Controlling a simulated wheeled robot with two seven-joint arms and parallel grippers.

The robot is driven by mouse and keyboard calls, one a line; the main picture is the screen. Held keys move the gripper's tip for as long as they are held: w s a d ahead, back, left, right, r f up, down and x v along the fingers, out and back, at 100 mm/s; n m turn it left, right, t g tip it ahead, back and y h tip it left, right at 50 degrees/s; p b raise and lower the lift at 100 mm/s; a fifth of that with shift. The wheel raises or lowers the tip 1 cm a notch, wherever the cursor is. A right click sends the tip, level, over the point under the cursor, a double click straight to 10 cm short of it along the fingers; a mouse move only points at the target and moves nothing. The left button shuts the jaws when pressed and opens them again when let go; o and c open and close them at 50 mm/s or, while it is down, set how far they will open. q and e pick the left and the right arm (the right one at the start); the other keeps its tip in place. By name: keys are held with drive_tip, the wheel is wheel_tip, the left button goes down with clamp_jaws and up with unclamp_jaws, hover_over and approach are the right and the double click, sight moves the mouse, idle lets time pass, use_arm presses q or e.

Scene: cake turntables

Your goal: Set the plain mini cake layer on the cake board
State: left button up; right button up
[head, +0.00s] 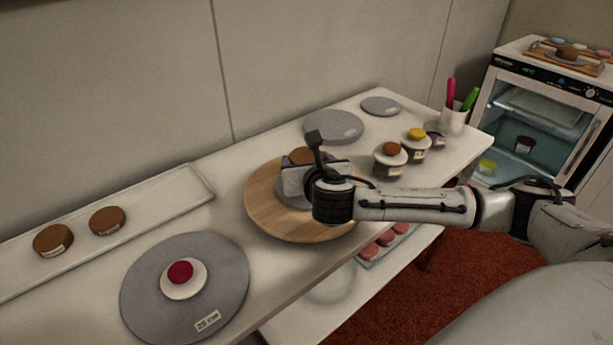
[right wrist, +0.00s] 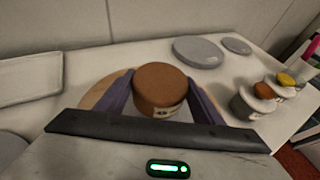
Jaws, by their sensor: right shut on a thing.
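A brown mini cake layer (head: 301,155) with a pale label shows behind my right gripper (head: 308,178). In the right wrist view the layer (right wrist: 160,85) sits between the two fingers, and the gripper is shut on it. The gripper is over a round wooden turntable (head: 262,208). A pale grey disc (head: 288,196), perhaps the cake board, shows partly under the gripper on the wood. The gripper hides most of it, and I cannot tell whether the layer touches it. My left gripper is not in view.
A grey turntable (head: 222,265) holds a white disc with a red layer (head: 180,272). Two brown layers (head: 108,221) lie on a long tray (head: 180,185). Several topped cups (head: 390,160) and grey discs (head: 333,126) stand right and behind. A pen cup (head: 453,121) stands at the far end.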

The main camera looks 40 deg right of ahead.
wheel_tip(320, 180, down, 4)
drive_tip(key=shift+r, duration=0.1)
drive_tip(key=o, duration=1)
drive_tip(key=shift+o, duration=0.2)
drive_tip(key=shift+s+a+r, duration=0.1)
drive_tip(key=shift+s+r, duration=0.05)
drive_tip(key=shift+s, duration=0.05)
drive_tip(key=v, duration=1.1)
drive_tip(key=shift+s+a, duration=0.15)
drive_tip(key=shift+s, duration=0.15)
